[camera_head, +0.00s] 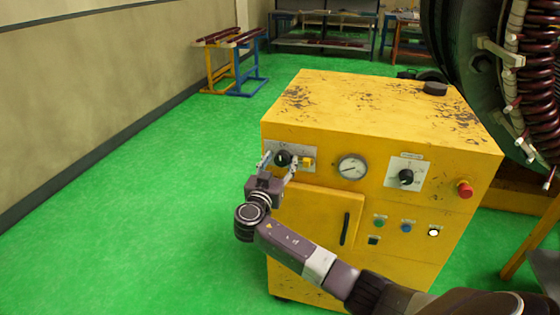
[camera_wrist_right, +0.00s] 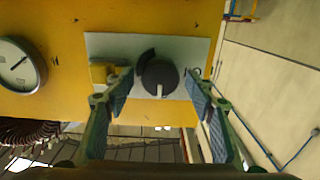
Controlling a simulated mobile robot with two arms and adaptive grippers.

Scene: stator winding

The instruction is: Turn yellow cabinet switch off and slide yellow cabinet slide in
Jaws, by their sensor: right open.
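The yellow cabinet (camera_head: 320,95) stands in front of me. A light plate at its upper left carries a round black knob (camera_head: 283,158), probably the switch, and a small yellow block (camera_head: 308,161), which may be the slide. My right gripper (camera_head: 279,165) is open at this plate, its fingers on either side of the knob. In the right wrist view the knob (camera_wrist_right: 158,77) sits between the open fingers (camera_wrist_right: 158,88), with gaps on both sides. The yellow block (camera_wrist_right: 102,73) lies just outside the left finger there. My left gripper is not in view.
A gauge (camera_head: 352,167), a second black knob (camera_head: 405,177), a red button (camera_head: 465,190) and several small buttons are on the cabinet front. A door with a dark handle (camera_head: 345,229) is below. Coiled machinery (camera_head: 535,80) stands at the right. Green floor is free at left.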

